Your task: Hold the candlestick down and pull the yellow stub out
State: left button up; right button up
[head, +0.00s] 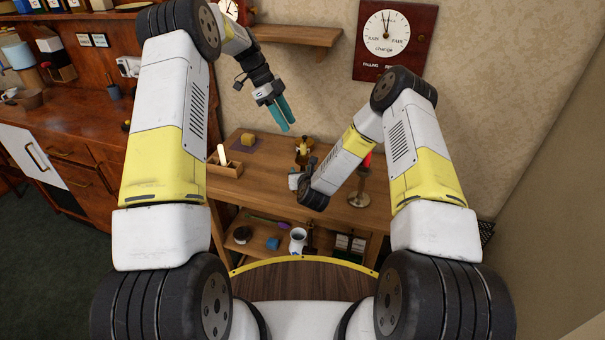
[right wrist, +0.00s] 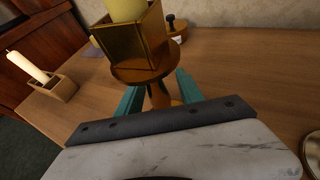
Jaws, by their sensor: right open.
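The brass candlestick (right wrist: 160,72) stands upright in the right wrist view, with a square cup on a round pan above a narrow stem. The pale yellow stub (right wrist: 126,9) sits in the cup; its top is cut off by the frame. My right gripper (right wrist: 158,96) is open, with one teal finger on each side of the stem below the pan. I cannot tell whether either finger touches. In the head view the candlestick (head: 303,149) shows beyond my right forearm, which hides the right fingers. My left gripper (head: 288,127) is open and empty, raised above the table.
A wooden box with a white candle (head: 222,155) is left on the table (head: 270,200). A yellow block (head: 248,140) lies on a purple cloth behind. Another candlestick with a red candle (head: 360,187) stands right. A shelf (head: 292,35) overhangs the back.

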grip_shut()
dwell(0.3)
